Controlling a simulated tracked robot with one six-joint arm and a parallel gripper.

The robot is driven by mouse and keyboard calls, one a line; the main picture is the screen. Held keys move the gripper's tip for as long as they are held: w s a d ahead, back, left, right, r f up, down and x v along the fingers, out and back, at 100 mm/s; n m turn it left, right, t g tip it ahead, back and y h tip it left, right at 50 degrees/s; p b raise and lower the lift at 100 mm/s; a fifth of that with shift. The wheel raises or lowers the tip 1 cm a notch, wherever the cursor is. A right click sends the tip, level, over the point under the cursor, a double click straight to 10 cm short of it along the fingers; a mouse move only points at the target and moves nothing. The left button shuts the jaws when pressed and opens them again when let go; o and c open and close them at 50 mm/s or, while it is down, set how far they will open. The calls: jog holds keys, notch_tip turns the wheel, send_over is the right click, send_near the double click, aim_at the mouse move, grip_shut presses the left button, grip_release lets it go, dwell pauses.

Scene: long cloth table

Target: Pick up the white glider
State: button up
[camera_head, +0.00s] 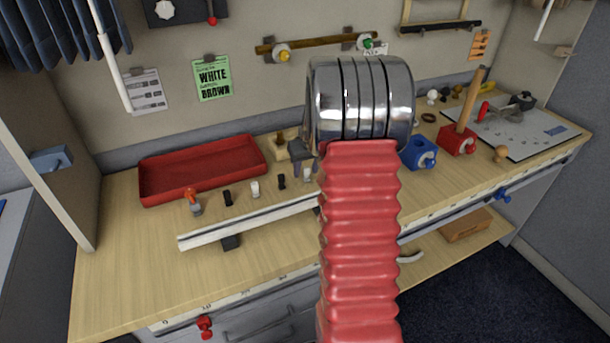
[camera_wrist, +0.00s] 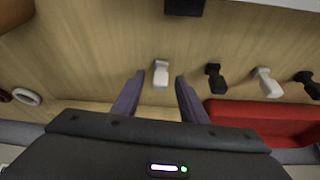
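Two white gliders stand in a row with two black ones on the wooden bench. The right white glider (camera_head: 308,174) is just below my gripper (camera_head: 302,155) in the head view, partly hidden by it. In the wrist view this white glider (camera_wrist: 161,74) lies between the tips of my open gripper (camera_wrist: 159,82), with a gap on both sides. Whether the fingertips reach down to its height, I cannot tell. The other white glider (camera_head: 255,188) stands farther left in the head view; it also shows in the wrist view (camera_wrist: 267,82).
Black gliders (camera_head: 228,198) (camera_head: 282,181) stand beside the white ones. A red tray (camera_head: 165,193) lies behind the row. A pale rail (camera_head: 235,224) runs in front. Blue (camera_head: 418,153) and red (camera_head: 457,140) blocks stand to the right. The bench's front left is clear.

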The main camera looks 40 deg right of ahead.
aim_at(306, 167)
jog(key=shift+c, duration=0.4)
grip_shut()
jog(key=shift+r, duration=0.1)
notch_tip(306, 167, up, 10)
jog(key=shift+f, duration=0.1)
dwell(0.6)
jog(key=shift+f, duration=0.15)
dwell(0.5)
jog(key=shift+f, duration=4.8)
